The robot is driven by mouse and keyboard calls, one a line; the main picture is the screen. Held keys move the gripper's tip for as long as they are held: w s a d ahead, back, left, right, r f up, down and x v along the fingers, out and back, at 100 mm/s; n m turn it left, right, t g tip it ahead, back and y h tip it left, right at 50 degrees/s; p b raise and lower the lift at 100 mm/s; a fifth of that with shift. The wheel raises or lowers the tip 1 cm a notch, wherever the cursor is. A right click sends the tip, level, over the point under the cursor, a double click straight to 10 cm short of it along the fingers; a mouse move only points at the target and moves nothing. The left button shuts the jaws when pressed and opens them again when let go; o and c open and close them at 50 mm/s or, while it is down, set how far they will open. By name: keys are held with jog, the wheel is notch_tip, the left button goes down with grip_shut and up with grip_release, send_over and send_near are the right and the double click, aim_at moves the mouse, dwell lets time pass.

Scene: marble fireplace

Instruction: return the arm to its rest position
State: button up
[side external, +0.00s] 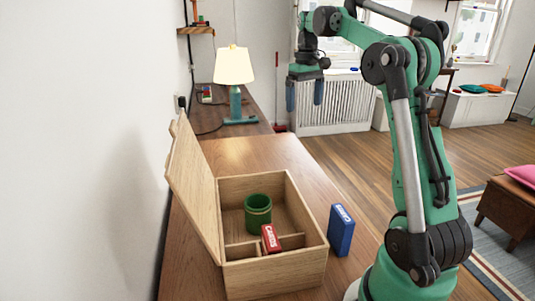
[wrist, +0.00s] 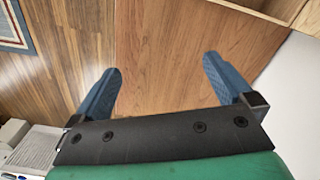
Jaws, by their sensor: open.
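My gripper (side external: 304,95) hangs high above the far right edge of the table, its two blue fingers spread apart with nothing between them. The fingers also show apart and empty in the wrist view (wrist: 160,85), over the table edge and floor. In the side external view, my gripper is well above and behind the open wooden box (side external: 312,262) and touches nothing.
The box's lid (side external: 192,185) stands open on the left. Inside are a green cup (side external: 258,214) and a red card pack (side external: 271,238). A blue card pack (side external: 340,230) stands right of the box. A lamp (side external: 234,68) stands farther back.

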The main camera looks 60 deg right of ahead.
jog(key=shift+s+d+f, duration=0.1)
jog(key=shift+d+f, duration=0.05)
jog(key=shift+f, duration=0.85)
jog(key=shift+d+f, duration=0.15)
jog(key=shift+f, duration=0.85)
